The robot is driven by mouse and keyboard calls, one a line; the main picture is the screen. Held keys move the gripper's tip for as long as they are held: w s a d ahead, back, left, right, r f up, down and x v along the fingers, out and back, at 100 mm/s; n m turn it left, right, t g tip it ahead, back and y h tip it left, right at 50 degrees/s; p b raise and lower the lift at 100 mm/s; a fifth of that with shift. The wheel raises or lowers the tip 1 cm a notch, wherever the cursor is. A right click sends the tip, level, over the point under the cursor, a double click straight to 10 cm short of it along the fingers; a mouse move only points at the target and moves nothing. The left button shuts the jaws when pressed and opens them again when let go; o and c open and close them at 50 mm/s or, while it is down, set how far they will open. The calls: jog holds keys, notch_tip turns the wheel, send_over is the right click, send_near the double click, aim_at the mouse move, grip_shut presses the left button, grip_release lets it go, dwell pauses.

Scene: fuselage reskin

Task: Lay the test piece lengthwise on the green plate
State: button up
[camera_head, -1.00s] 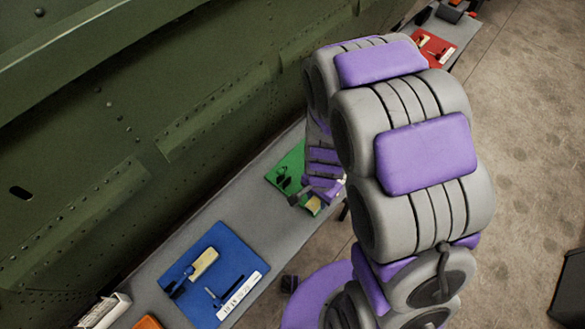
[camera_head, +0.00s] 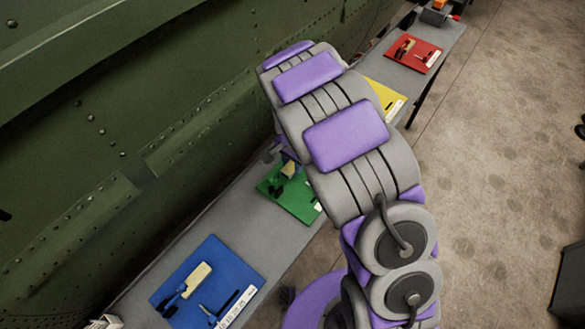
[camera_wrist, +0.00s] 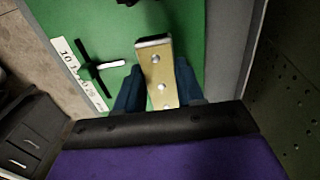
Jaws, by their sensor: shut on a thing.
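The green plate (camera_head: 296,200) lies on the long grey bench, partly covered by my arm in the head view. In the wrist view the green plate (camera_wrist: 195,20) fills the space below my gripper. The test piece (camera_wrist: 155,70) is a flat tan bar with several rivet heads in a row. My gripper (camera_wrist: 158,84) is shut on it, with a blue finger on each side, and it points away from the wrist over the plate. A tan end also shows in the head view (camera_head: 289,168). Whether the bar touches the plate cannot be told.
A dark tool with a white handle (camera_wrist: 100,68) and a numbered white strip (camera_wrist: 82,78) are on the green plate. A blue plate (camera_head: 232,262) with its own tan bar, a yellow plate (camera_head: 385,97) and a red plate (camera_head: 412,52) share the bench. The green fuselage wall (camera_head: 150,110) runs alongside.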

aim_at(293, 164)
notch_tip(293, 164, down, 4)
jog(key=shift+r+b, duration=0.15)
jog(key=shift+b, duration=0.3)
jog(key=shift+r, duration=0.1)
jog(key=o, duration=1.1)
jog(key=shift+o, duration=0.2)
